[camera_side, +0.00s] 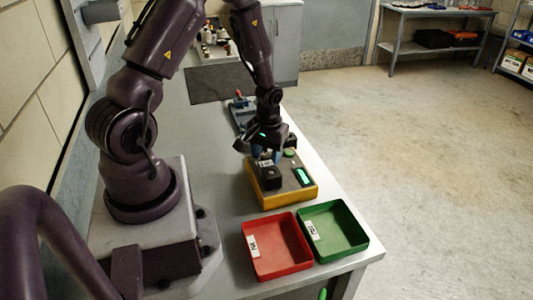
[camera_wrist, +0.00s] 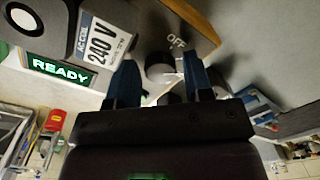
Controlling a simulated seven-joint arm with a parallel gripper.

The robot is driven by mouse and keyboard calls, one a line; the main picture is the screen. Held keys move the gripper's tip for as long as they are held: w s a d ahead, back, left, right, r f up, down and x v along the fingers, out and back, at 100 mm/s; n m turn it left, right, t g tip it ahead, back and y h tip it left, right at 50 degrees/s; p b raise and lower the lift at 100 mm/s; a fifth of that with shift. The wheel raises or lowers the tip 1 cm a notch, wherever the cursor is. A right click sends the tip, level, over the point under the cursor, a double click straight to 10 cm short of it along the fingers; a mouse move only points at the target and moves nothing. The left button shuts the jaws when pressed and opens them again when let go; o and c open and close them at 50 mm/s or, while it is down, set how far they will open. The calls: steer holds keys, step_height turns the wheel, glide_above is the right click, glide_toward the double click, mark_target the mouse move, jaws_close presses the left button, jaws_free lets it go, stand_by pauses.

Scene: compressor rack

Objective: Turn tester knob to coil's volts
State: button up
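The tester (camera_side: 285,190) is a box with a yellow base and dark top, near the table's right edge. Its dark knob (camera_wrist: 160,68) shows in the wrist view beside an "OFF" mark; its pointer direction is unclear. The coil (camera_side: 270,178) is a black block on the tester; its label (camera_wrist: 101,42) reads AC coil, 240 V. The tester's screen (camera_wrist: 61,69) reads READY in green. My gripper (camera_wrist: 160,72) is over the tester, its blue fingers apart on either side of the knob, with gaps visible. In the side view, my gripper (camera_side: 267,155) hides the knob.
A green button (camera_side: 290,152) is on the tester's top. A red tray (camera_side: 275,272) and a green tray (camera_side: 340,254) stand in front of it. A grey-blue device with a red part (camera_side: 240,110) lies behind. The bench edge runs close along the right.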

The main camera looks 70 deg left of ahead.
mark_target(268, 156)
steer(key=shift+o, duration=0.4)
step_height(268, 156, up, 13)
steer(key=shift+w+d, duration=0.15)
steer(key=shift+d, duration=0.05)
steer(key=shift+a, duration=0.1)
steer(key=shift+n, duration=0.5)
step_height(268, 156, down, 13)
steer(key=shift+a+f, duration=0.1)
stand_by(0.6)
